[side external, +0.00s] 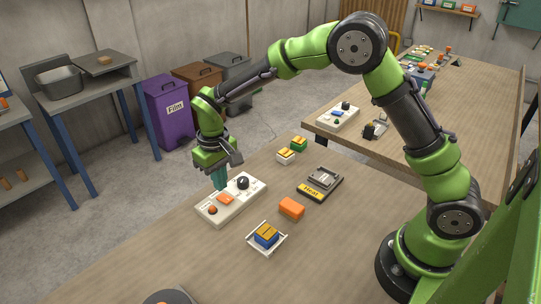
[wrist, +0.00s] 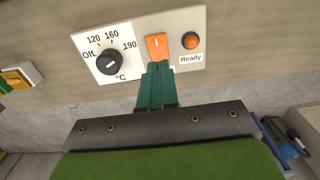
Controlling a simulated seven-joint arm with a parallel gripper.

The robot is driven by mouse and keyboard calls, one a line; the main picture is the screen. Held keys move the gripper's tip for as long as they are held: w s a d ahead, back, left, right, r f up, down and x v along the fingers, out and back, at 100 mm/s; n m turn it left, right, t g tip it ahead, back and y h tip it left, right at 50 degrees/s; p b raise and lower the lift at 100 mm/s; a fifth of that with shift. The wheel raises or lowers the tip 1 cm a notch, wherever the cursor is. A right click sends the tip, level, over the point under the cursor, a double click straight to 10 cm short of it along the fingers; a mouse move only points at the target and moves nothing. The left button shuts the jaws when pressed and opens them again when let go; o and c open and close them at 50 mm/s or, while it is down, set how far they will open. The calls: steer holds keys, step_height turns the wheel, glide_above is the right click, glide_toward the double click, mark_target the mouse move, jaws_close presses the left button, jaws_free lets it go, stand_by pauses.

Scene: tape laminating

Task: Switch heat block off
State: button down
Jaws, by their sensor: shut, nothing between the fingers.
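The white control panel (side external: 231,203) lies on the wooden table under my gripper (side external: 219,185). In the wrist view the panel (wrist: 182,20) carries a black dial (wrist: 109,61), marked Off, 120, 160 and 190 °C, an orange rocker switch (wrist: 157,46) and an orange-red lamp (wrist: 190,40) labelled Ready. I cannot tell which mark the dial points at. My gripper's teal fingers (wrist: 157,68) are shut and empty, pointing down, with their tips at the switch's near edge. Contact is unclear. The block labelled Heat (side external: 320,183) stands to the right of the panel.
An orange block (side external: 291,208) and a blue-and-yellow piece in a white tray (side external: 266,240) lie right of the panel. Small yellow-topped pieces (side external: 286,155) lie behind it. A second table (side external: 410,120) stands farther back. Bare tabletop is free in front of the panel.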

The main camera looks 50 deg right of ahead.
mark_target(230, 199)
steer(key=shift+r, duration=2.1)
steer(key=shift+s+d, duration=0.2)
steer(key=shift+s, duration=1)
steer(key=s+d+r+m+t+y, duration=0.1)
steer(key=s+d+r+m+t, duration=0.1)
steer(key=s+r, duration=0.5)
steer(key=s+d+r+m+t+y, duration=0.1)
steer(key=s+d+r+t, duration=0.4)
steer(key=s, duration=0.7)
steer(key=shift+s+d+r+m, duration=0.4)
steer(key=shift+d+r+m, duration=0.1)
steer(key=shift+d+r, duration=0.45)
